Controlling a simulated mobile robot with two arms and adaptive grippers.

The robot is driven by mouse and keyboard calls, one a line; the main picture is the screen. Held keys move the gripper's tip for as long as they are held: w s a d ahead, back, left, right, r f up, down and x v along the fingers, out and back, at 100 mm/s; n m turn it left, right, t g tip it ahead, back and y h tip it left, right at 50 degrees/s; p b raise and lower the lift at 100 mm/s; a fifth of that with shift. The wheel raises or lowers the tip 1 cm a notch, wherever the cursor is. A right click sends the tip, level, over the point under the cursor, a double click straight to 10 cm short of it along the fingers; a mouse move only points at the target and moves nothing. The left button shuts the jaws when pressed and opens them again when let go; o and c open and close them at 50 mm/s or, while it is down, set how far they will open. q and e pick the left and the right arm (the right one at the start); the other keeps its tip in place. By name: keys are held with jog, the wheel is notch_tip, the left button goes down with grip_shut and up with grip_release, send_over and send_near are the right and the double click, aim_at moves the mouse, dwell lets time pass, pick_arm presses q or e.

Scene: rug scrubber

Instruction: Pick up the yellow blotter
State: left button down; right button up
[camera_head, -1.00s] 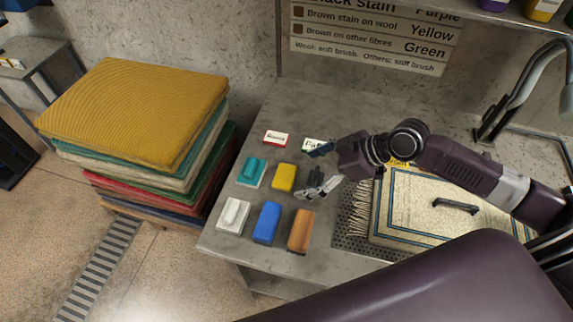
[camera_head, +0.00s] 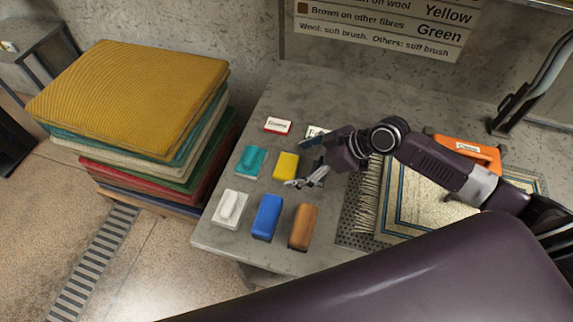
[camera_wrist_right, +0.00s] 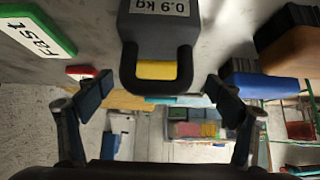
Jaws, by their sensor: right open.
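The yellow blotter (camera_head: 286,165) is a small yellow block on the grey bench, between a teal block and my right gripper. My right gripper (camera_head: 307,162) is open and empty, just right of the blotter, its fingers spread to the far and near sides. In the right wrist view, which is upside down, the open fingers (camera_wrist_right: 158,95) flank a grey body (camera_wrist_right: 158,22) marked "0.9 kg" with a black handle. A yellow patch (camera_wrist_right: 158,70) shows through the handle; I cannot tell whether it is the blotter. My left gripper is not in view.
Teal (camera_head: 250,160), white (camera_head: 230,208), blue (camera_head: 267,217) and brown (camera_head: 303,227) blocks stand close by. A red-edged card (camera_head: 278,126) and a green-edged card (camera_head: 316,132) lie behind. A rug (camera_head: 405,225) lies right, with an orange object (camera_head: 470,150) behind it.

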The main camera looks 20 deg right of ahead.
aim_at(287, 166)
jog(key=shift+p+x, duration=0.4)
jog(key=shift+x, duration=1.3)
jog(key=shift+w, duration=0.2)
jog(key=shift+d, duration=0.1)
jog(key=shift+c, duration=0.7)
jog(key=c, duration=1)
jog(key=shift+r, duration=0.1)
